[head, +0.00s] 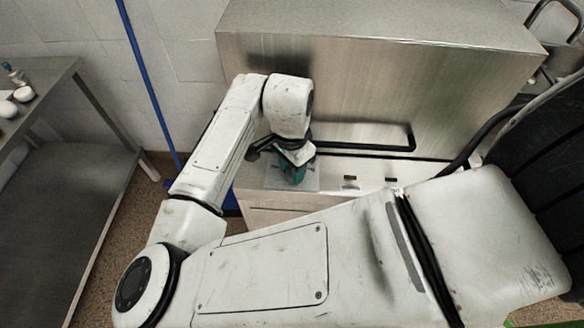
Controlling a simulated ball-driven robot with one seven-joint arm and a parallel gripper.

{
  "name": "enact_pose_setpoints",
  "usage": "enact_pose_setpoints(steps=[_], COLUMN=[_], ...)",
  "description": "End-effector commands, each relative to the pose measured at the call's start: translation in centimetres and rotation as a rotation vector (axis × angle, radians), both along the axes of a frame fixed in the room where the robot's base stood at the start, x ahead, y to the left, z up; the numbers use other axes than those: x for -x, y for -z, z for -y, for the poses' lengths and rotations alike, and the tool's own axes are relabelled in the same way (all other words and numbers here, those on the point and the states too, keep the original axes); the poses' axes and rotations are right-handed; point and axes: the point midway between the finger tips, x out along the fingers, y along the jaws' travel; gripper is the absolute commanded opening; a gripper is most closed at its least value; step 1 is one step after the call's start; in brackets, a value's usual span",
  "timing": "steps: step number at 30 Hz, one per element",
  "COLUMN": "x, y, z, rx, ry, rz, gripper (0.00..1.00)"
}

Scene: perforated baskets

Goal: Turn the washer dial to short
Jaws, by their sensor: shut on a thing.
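The washer (370,85) is a large brushed-steel machine with a dark bar handle and a pale ledge at its front. A teal dial (292,174) stands on a light grey plate (312,182) at the left part of this ledge. My gripper (296,157) comes down over the dial from above and is shut on it. The gripper and wrist hide the dial's upper part. I cannot read any marks or tell which setting the dial points to.
Two small marked controls (350,179) sit on the ledge to the right of the plate. The black handle (370,148) runs close behind the gripper. A steel table (50,165) stands at the left with small items on it. A blue pole (150,85) leans against the wall.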

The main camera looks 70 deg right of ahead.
Motion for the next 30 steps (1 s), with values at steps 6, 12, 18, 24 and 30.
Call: enact_pose_setpoints(steps=[6,12,18,24,30], x=[-0.07,-0.07,-0.07,-0.08,-0.04], y=[-0.05,-0.08,-0.1,-0.1,-0.06], z=[0.04,0.04,0.04,0.04,0.03], rx=[0.002,0.002,0.002,0.003,0.001], ry=[0.073,0.098,0.101,0.1,0.1], rz=[0.002,0.003,0.003,0.002,0.002], gripper=[0.05,0.05,0.05,0.38,0.57])
